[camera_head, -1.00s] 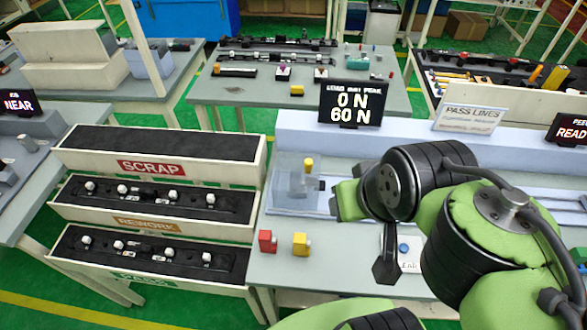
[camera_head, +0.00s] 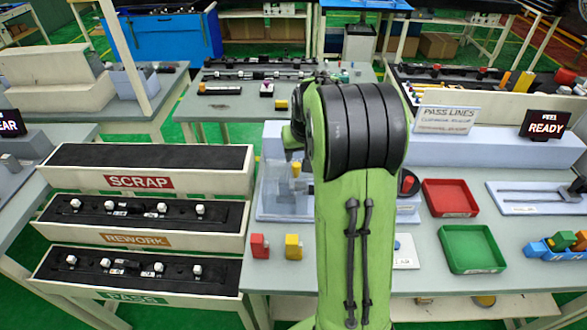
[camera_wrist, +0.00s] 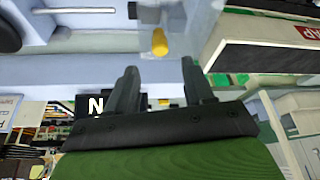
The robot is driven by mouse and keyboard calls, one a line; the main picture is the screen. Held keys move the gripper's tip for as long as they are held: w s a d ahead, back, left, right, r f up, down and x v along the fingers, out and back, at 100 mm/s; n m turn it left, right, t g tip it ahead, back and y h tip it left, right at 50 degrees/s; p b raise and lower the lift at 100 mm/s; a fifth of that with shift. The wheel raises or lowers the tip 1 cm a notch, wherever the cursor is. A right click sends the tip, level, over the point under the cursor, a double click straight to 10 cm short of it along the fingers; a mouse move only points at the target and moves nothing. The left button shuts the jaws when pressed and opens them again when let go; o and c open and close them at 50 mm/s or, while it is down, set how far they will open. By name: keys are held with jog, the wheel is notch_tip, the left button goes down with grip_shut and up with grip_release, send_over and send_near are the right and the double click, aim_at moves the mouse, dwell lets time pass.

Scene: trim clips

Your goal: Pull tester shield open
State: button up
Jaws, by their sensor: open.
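The tester shield (camera_head: 272,190) is a clear, see-through box on the left end of the bench, partly hidden by my arm in the head view. A yellow cylinder (camera_head: 296,169) shows at it; I cannot tell if it is inside or attached. My gripper (camera_wrist: 162,70) is open and empty in the wrist view, its two dark fingers apart. The yellow cylinder (camera_wrist: 160,42) appears beyond the gap between the fingertips, not touched. In the head view the gripper is mostly hidden behind my arm, above the shield.
Red (camera_head: 259,246) and yellow (camera_head: 293,247) blocks stand in front of the shield. SCRAP (camera_head: 140,182), REWORK and PASS bins are at left. A red tray (camera_head: 450,197) and a green tray (camera_head: 470,249) lie to the right. Some bench shows between the blocks and the bench edge.

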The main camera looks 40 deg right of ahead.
aim_at(297, 165)
jog(key=x, duration=0.9)
jog(key=shift+w+f, duration=0.15)
jog(key=shift+f, duration=0.1)
jog(key=shift+c, duration=0.3)
grip_shut()
